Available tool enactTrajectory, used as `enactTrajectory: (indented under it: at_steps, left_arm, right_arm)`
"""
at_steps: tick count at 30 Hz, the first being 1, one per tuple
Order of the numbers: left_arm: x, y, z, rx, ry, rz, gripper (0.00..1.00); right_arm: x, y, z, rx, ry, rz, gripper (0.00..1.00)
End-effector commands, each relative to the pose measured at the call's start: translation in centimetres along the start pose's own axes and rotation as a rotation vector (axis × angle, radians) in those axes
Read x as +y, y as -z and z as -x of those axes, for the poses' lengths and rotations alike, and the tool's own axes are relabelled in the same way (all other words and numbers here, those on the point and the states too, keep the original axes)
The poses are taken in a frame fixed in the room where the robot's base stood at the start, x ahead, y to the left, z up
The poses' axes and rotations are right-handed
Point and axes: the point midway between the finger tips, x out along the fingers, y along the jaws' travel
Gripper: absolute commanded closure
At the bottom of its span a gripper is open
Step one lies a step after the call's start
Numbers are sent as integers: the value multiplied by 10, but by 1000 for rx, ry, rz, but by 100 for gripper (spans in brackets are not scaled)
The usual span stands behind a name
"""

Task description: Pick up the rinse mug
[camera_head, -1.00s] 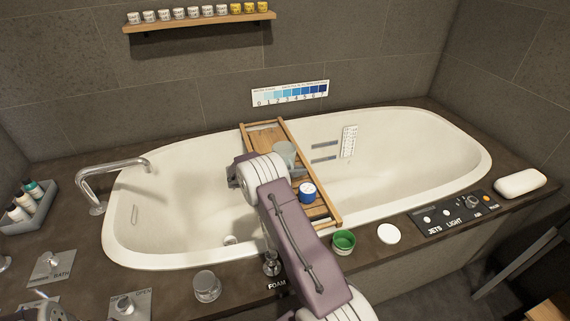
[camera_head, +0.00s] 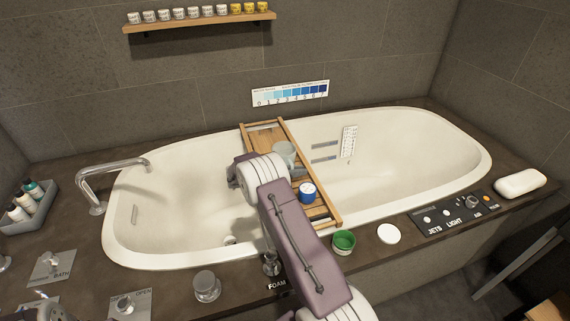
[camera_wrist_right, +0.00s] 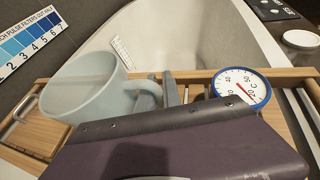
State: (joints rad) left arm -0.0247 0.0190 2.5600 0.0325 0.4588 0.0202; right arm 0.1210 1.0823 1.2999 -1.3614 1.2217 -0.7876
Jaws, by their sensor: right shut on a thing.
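The rinse mug (camera_wrist_right: 95,98) is a pale blue-grey cup with its handle toward the right in the right wrist view. In the head view the mug (camera_head: 286,150) shows over the wooden bath tray (camera_head: 262,127), partly hidden by my right wrist. My right gripper (camera_wrist_right: 171,92) is shut on the mug's handle, its grey fingers upright there. I cannot tell whether the mug's base touches the tray.
A round blue-rimmed thermometer (camera_wrist_right: 241,86) sits on the tray close to my right gripper; it also shows in the head view (camera_head: 307,192). A green-lined cup (camera_head: 343,241) and a white disc (camera_head: 389,233) are on the tub's front ledge.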

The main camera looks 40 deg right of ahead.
Motion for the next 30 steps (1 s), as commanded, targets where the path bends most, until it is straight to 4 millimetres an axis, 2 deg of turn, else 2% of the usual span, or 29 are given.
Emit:
enactTrajectory:
  at_steps: [11, 14, 19, 30]
  left_arm:
    - [0, 0, 2, 0, 0, 0, 0]
    - [0, 1, 9, 0, 0, 0, 0]
    - [0, 3, 24, 0, 0, 0, 0]
    - [1, 5, 48, 0, 0, 0, 0]
  right_arm:
    - [0, -4, 2, 0, 0, -1, 100]
    - [1, -15, 6, -1, -1, -1, 100]
    - [0, -46, 19, -1, 0, -1, 100]
    - [-84, -91, 40, -1, 0, -1, 100]
